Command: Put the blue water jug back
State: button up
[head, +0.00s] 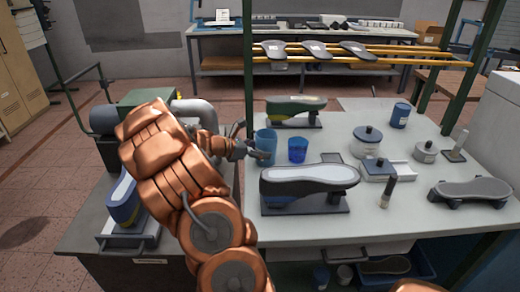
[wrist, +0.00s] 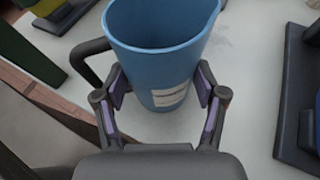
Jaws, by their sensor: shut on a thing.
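The blue water jug (head: 265,146) is upright at the left part of the white table in the head view. It fills the upper middle of the wrist view (wrist: 158,60), with its open rim, a dark handle on its left and a white label low on its side. My gripper (head: 250,149) reaches it from the left. In the wrist view, my gripper's fingers (wrist: 161,88) are shut on both sides of the jug's lower body. I cannot tell whether its base touches the table.
A blue cup (head: 298,150) stands just right of the jug. A white-topped shoe last (head: 309,178) is in front and a green one (head: 296,108) behind. Grey lidded pots (head: 367,140) and a blue can (head: 400,115) stand farther right on the white table (head: 420,225). A green post (head: 248,75) rises behind.

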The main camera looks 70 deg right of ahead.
jog(key=o, duration=1.3)
jog(key=shift+w+r, duration=0.1)
jog(key=b+v, duration=0.1)
jog(key=v, duration=1.1)
jog(key=shift+b, duration=0.35)
jog(key=shift+r, duration=0.1)
